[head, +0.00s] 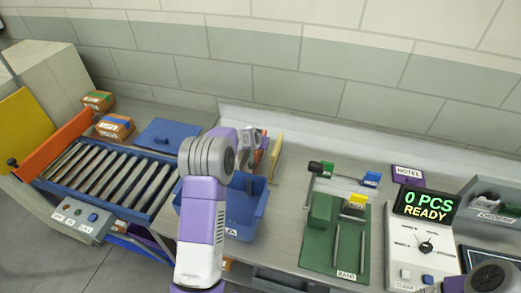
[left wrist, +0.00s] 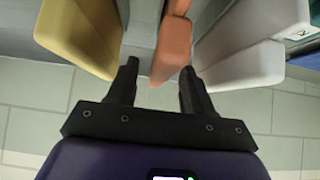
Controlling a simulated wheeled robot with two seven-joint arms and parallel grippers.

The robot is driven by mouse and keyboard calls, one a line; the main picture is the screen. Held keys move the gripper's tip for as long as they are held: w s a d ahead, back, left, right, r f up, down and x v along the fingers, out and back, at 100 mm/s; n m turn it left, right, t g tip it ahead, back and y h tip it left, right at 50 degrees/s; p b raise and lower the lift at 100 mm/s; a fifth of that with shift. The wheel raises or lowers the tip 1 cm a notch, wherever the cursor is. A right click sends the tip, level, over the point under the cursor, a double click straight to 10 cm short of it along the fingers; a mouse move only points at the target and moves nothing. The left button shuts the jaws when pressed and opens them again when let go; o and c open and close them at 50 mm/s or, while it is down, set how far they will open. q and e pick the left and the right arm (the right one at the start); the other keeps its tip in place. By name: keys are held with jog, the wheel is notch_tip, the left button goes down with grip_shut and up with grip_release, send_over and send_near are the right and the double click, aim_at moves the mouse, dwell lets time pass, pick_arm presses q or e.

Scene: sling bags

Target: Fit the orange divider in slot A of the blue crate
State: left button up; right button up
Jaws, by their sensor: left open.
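The orange divider (left wrist: 172,45) stands between a yellow one and a pale one in the left wrist view. Its near end lies between the two fingers of my open left gripper (left wrist: 159,70), with space visible at the left finger. Contact with the right finger cannot be told. In the head view the orange divider (head: 263,151) is small and partly hidden at the back of the bench. The blue crate (head: 248,213) stands in front of it, with a label A on its front wall. My left arm covers the crate's left part. My right gripper is out of view.
The yellow divider (head: 276,152) stands close on the right of the orange one. A roller conveyor (head: 110,185) with a blue lid lies to the left. A green fixture board (head: 337,240) and a counter box (head: 422,235) stand to the right. Bare bench lies between crate and board.

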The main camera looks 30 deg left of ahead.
pick_arm(q)
jog(key=shift+x, duration=0.85)
grip_shut()
